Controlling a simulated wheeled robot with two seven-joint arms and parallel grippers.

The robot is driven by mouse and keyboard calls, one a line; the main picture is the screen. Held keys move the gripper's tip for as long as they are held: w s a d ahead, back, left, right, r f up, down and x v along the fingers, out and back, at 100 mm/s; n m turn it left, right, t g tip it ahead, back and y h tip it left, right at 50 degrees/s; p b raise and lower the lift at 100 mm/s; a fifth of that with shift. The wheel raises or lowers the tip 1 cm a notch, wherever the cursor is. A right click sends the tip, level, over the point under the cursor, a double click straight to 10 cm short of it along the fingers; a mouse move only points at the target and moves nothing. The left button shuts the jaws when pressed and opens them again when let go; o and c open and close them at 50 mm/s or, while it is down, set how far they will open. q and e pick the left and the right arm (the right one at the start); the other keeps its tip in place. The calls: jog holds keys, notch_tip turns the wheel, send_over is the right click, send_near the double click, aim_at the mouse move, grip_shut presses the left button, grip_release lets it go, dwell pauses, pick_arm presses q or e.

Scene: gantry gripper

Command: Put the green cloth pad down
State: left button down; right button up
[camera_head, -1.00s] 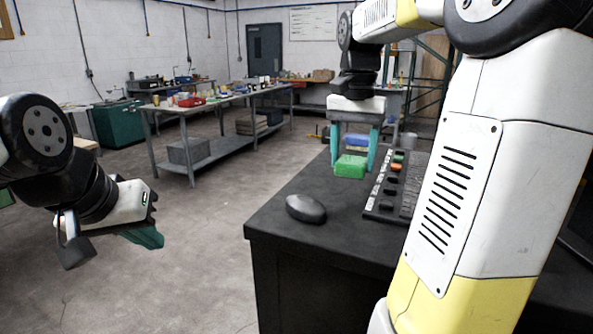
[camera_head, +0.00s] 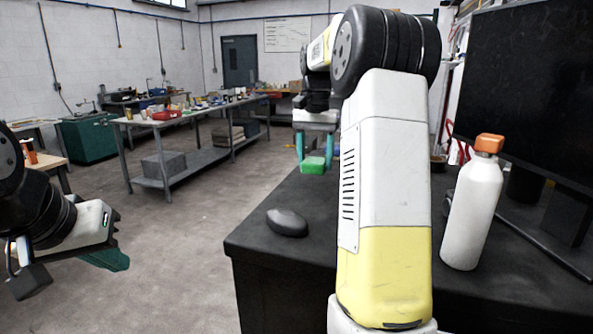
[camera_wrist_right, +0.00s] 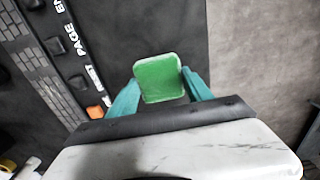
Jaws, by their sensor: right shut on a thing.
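The green cloth pad (camera_head: 313,165) is at the fingertips of my right gripper (camera_head: 315,150), over the far left part of the black desk (camera_head: 262,258). In the right wrist view the pad (camera_wrist_right: 159,78) sits between the two teal fingers of the right gripper (camera_wrist_right: 161,90), which is shut on it. I cannot tell whether the pad touches the desk top. My left gripper (camera_head: 106,259) is off to the left over the floor, away from the desk. It is seen from the side, and its opening is hidden.
A black mouse (camera_head: 287,222) lies near the desk's left edge. A white bottle with an orange cap (camera_head: 473,205) and a monitor (camera_head: 530,95) stand at the right. A keyboard (camera_wrist_right: 40,65) lies beside the pad in the wrist view. My right arm hides the desk's middle.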

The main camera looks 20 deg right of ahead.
aim_at(315, 159)
jog(key=shift+f, duration=1.75)
jog(key=shift+f, duration=0.1)
jog(key=o, duration=1.3)
notch_tip(315, 159, up, 12)
jog(key=shift+r, duration=0.1)
